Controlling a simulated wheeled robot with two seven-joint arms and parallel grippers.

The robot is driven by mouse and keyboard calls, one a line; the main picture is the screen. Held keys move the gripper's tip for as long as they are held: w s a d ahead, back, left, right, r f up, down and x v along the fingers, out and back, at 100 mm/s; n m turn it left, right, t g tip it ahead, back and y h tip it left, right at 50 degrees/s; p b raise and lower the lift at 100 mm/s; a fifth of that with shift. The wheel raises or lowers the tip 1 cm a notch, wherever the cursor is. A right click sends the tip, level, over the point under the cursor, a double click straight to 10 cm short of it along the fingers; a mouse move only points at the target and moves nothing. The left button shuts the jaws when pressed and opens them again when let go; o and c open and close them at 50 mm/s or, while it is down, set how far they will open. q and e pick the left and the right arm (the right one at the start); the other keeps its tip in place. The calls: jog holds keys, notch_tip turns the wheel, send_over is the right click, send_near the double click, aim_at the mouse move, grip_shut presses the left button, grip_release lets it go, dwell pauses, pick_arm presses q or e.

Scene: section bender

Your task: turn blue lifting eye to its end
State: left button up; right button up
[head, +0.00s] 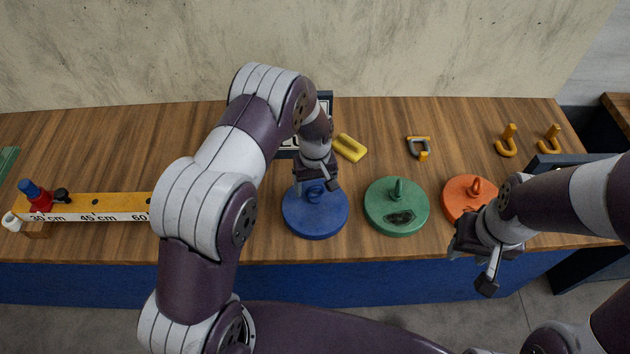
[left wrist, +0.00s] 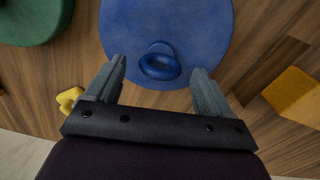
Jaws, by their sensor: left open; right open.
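The blue lifting eye (left wrist: 160,64) stands up from the middle of a round blue disc (head: 314,220) on the wooden table. My left gripper (head: 317,188) is over the disc at the eye. In the left wrist view my left gripper (left wrist: 160,82) is open, with one finger on either side of the eye and a gap to each. Its arm hides part of the table in the head view. My right gripper (head: 478,262) is open and empty, in front of the table's front edge near the orange disc.
A green disc (head: 382,217) and an orange disc (head: 458,194), each with its own eye, stand to the right. A yellow block (head: 349,147), a shackle (head: 420,148) and two yellow hooks (head: 507,141) lie behind. A yellow ruler bar (head: 110,205) lies at the left.

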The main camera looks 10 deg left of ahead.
pick_arm(q)
jog(key=shift+s+f, duration=0.1)
jog(key=shift+f, duration=0.25)
jog(key=c, duration=1.1)
jog(key=shift+o, duration=0.2)
jog(key=shift+f+m+b, duration=0.1)
jog(key=shift+m+b, duration=0.45)
jog(key=shift+m, duration=0.75)
jog(key=o, duration=1.1)
jog(key=shift+c, duration=0.2)
jog(key=shift+r, duration=0.2)
